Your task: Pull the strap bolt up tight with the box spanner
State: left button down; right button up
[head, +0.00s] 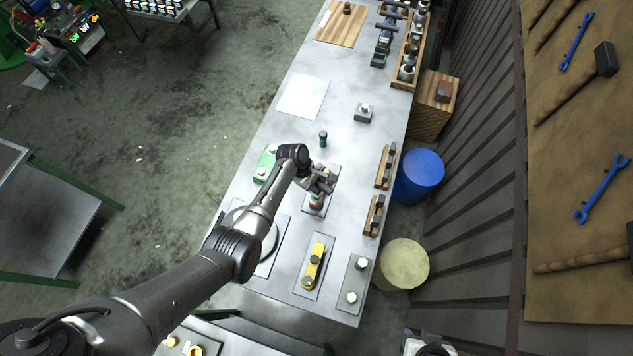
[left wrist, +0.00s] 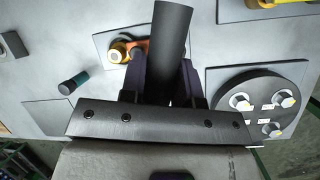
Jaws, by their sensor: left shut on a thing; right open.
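My left gripper (head: 322,186) is shut on the box spanner, a dark grey tube (left wrist: 172,40) seen between its fingers in the left wrist view. The strap also shows below the gripper in the head view (head: 316,201). My right gripper's fingers are not in view.
A dark disc with several hex heads (left wrist: 251,94) is beside the strap plate. A green block (head: 265,165) is to the left, a yellow part (head: 314,263) in front.

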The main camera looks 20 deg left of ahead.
pick_arm(q)
jog(key=shift+r, duration=1.25)
